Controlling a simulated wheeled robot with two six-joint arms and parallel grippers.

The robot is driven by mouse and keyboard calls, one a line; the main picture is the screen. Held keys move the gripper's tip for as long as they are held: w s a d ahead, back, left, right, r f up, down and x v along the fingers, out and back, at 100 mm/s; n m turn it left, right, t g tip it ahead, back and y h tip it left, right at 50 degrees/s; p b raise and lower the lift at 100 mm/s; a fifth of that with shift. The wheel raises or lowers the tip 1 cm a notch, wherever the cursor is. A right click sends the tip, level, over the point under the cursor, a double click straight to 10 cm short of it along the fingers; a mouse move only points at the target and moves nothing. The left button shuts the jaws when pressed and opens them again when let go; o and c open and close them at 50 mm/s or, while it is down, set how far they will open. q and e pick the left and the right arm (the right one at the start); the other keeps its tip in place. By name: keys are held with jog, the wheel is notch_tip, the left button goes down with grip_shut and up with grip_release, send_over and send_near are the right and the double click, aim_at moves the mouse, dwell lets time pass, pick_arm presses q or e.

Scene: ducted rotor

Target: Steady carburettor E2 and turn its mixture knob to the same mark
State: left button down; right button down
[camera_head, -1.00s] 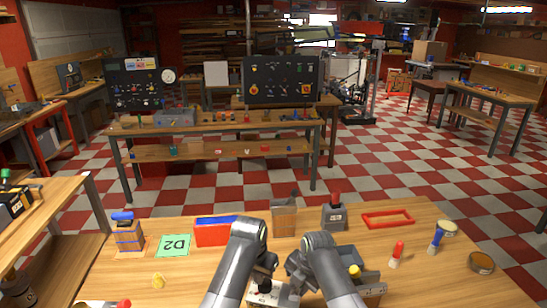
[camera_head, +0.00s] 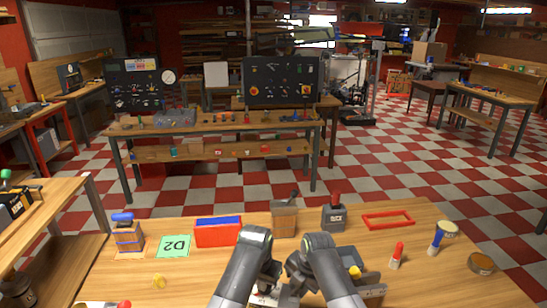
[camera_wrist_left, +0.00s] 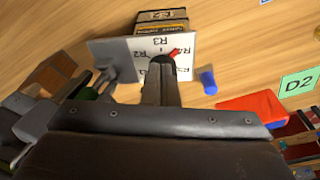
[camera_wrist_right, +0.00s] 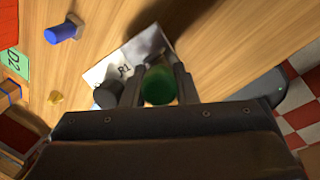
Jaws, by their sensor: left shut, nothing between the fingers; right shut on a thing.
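The carburettor's white dial plate (camera_wrist_left: 120,50) bears R2, R3 and R4 marks in the left wrist view. A red pointer (camera_wrist_left: 173,50) on its dark knob slants toward R4. In the right wrist view the plate (camera_wrist_right: 125,62) shows R1 and the dark knob (camera_wrist_right: 107,95). My left gripper (camera_wrist_left: 161,68) is shut and empty, its tips over the knob; contact is unclear. My right gripper (camera_wrist_right: 158,72) is shut on a round green part (camera_wrist_right: 158,87) beside the plate. In the head view the left gripper (camera_head: 268,283) and right gripper (camera_head: 296,286) hide most of the carburettor.
A red-and-blue bin (camera_head: 218,236), green D2 card (camera_head: 174,246) and blue-topped block (camera_head: 127,236) stand left. Boxes with levers (camera_head: 284,219) (camera_head: 334,217) stand behind. The front left tabletop is mostly clear.

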aim_at(261, 293)
pick_arm(q)
jog(key=shift+f, duration=1.45)
jog(key=shift+w+d, duration=0.1)
jog(key=shift+w, duration=0.45)
jog(key=shift+w+a, duration=0.15)
jog(key=shift+a, duration=0.2)
dwell(0.4)
dwell(0.3)
jog(key=shift+s+a+r, duration=0.1)
jog(key=shift+s+a, duration=0.1)
jog(key=shift+s, duration=0.15)
jog(key=shift+w+d+r, duration=0.1)
jog(key=shift+r, duration=1.4)
jog(key=shift+w+d+r, duration=0.1)
jog(key=shift+r, duration=1.35)
jog(key=shift+s+d+f, duration=0.1)
jog(key=shift+d+f, duration=0.1)
jog(key=shift+f, duration=1.3)
jog(key=shift+s+d+f, duration=0.1)
jog(key=shift+d+f, duration=0.05)
jog(key=shift+f, duration=1.3)
